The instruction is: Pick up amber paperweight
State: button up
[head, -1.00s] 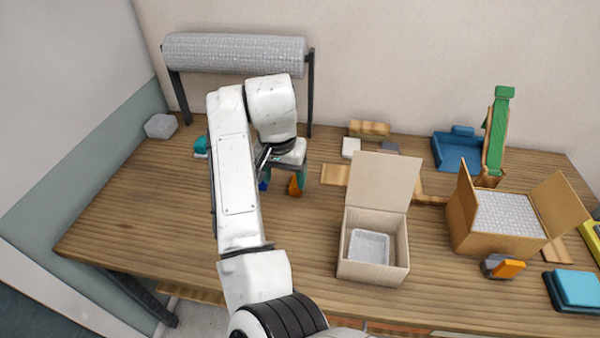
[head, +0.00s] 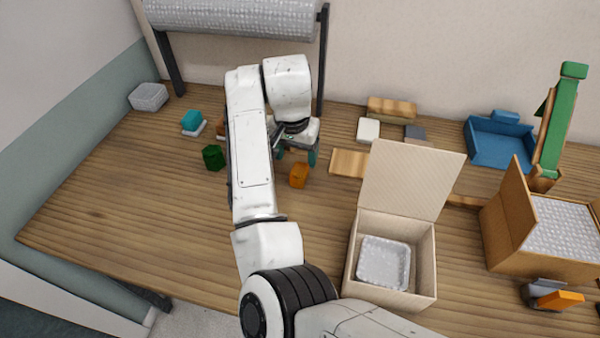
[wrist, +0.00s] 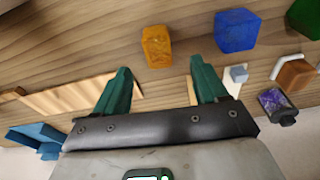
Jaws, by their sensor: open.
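The amber paperweight (head: 299,175) is a small orange block on the wooden table, just in front of my gripper (head: 297,157) in the head view. In the wrist view the amber paperweight (wrist: 157,46) lies beyond the fingertips, roughly between their lines and apart from both. My gripper (wrist: 158,72) has two green fingers spread wide with nothing between them. My arm hides part of the table to the left of the gripper in the head view.
A blue block (wrist: 236,30) and a purple jar (wrist: 275,103) are nearby. A green block (head: 213,157) stands left of my arm. An open box (head: 366,291) with a grey tray (head: 384,262) stands at right. A wooden board (head: 349,162) lies beside the gripper.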

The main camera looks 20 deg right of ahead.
aim_at(299, 169)
jog(key=f, duration=0.5)
jog(key=d+f+p, duration=0.1)
jog(key=f, duration=0.2)
jog(key=shift+w, duration=0.35)
jog(key=shift+c, duration=0.3)
jog(key=c, duration=1.2)
